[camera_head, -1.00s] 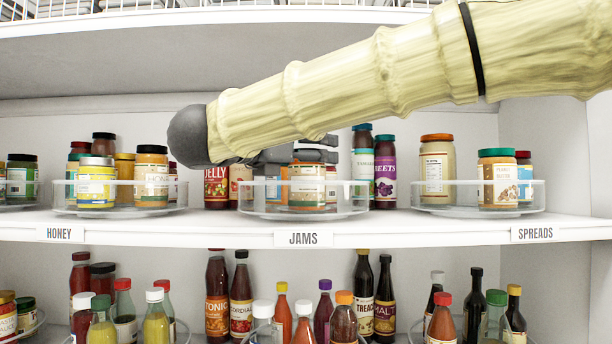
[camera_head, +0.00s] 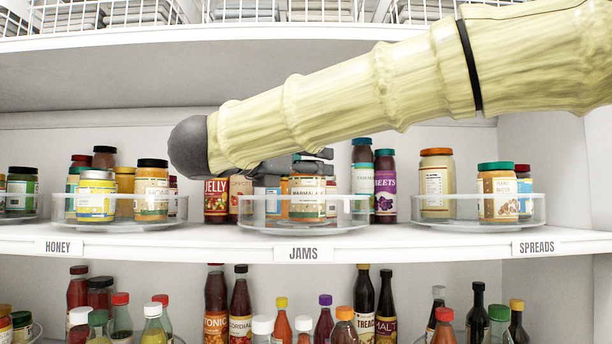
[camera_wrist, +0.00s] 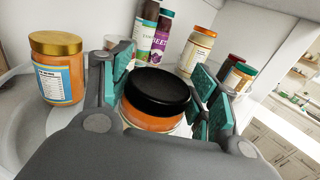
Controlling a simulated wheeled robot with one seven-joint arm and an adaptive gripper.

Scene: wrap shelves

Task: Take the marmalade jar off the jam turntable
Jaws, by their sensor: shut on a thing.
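The marmalade jar (camera_head: 307,195) has a cream label and orange contents. It is at the front of the clear-walled jam turntable (camera_head: 304,223), upright, with its lower part behind the clear rim. I cannot tell if its base touches the turntable. In the wrist view, the jar's black lid (camera_wrist: 158,92) sits between the teal pads of my gripper (camera_wrist: 163,100), which is shut on the jar. Another jar with a gold lid (camera_wrist: 58,70) stands to the left.
Tall jelly and beets (camera_head: 386,187) jars stand behind the turntable. The honey turntable (camera_head: 118,222) is on the left and the spreads turntable (camera_head: 478,216) on the right. An upper shelf (camera_head: 100,65) spans above. Bottles (camera_head: 365,300) fill the shelf below.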

